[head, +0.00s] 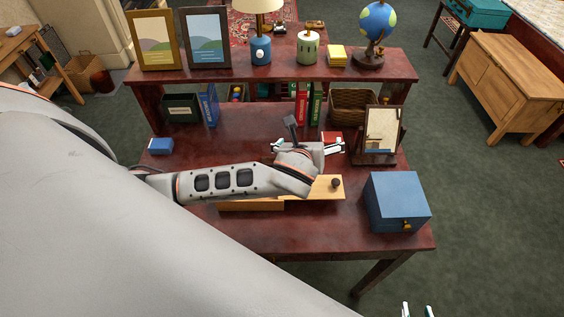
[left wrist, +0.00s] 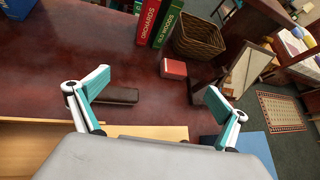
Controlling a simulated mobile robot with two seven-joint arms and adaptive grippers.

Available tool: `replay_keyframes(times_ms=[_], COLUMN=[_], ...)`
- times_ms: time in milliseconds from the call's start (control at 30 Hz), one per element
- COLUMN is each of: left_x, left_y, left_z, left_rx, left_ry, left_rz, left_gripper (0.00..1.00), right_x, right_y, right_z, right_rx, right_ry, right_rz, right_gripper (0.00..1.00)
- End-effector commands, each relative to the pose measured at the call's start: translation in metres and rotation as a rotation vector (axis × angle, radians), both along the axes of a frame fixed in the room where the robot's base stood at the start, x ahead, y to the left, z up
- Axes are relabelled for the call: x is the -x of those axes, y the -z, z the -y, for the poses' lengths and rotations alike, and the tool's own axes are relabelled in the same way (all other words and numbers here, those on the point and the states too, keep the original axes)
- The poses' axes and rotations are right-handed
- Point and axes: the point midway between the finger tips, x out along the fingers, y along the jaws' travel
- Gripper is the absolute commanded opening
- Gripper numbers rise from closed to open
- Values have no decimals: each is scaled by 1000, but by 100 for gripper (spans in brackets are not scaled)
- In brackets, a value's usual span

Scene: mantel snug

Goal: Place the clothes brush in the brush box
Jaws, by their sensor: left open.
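A dark brown bar-shaped thing, probably the clothes brush (left wrist: 118,95), lies on the dark red desk in the left wrist view, beside one left finger. My arm hides it in the head view. A pale wooden box (head: 250,206), probably the brush box, lies at the desk's front, partly behind my left arm. A pale panel with a dark knob (head: 336,183) is at its right. My left gripper (head: 308,148) is open above the desk; its spread fingers also show in the left wrist view (left wrist: 150,98), with nothing held. My right gripper (head: 416,311) shows only fingertips, apart, at the bottom edge.
A blue drawer box (head: 398,200) stands at the desk's right, with a framed mirror (head: 380,130) behind it. A small red box (head: 332,138) is near my left gripper. Books (head: 302,105), a basket (head: 352,104) and a raised shelf (head: 230,74) line the back. A blue block (head: 160,146) sits left.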

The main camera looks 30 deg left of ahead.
Motion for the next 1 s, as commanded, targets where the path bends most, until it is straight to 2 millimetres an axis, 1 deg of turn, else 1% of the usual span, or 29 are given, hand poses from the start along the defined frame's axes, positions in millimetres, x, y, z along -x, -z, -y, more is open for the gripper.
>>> replay_keyframes(times_ms=[33,100,200,300,367,567,833,1000], left_x=[16,34,52,59,57,45,27,18], left_y=[17,34,48,54,58,72,99,110], left_z=[-13,-28,-42,-48,-51,-59,-73,-78], left_rx=[-14,-36,-61,-72,-76,-78,-80,-77], left_ry=[-42,-87,-123,-139,-141,-141,-141,-140], left_rz=[-69,-149,-224,-256,-262,-260,-259,-259], left_gripper=[100,100,100,100,100,100,100,100], right_x=[0,0,0,1,1,1,1,2], right_y=[-1,0,0,0,0,1,1,1], right_z=[1,1,2,3,3,3,2,3], right_rx=[0,0,1,1,1,0,2,5], right_ry=[2,5,7,9,10,9,6,1], right_rz=[-1,-3,-3,-4,-5,-5,-5,-6], right_gripper=[33,33,33,33,33,33,33,33])
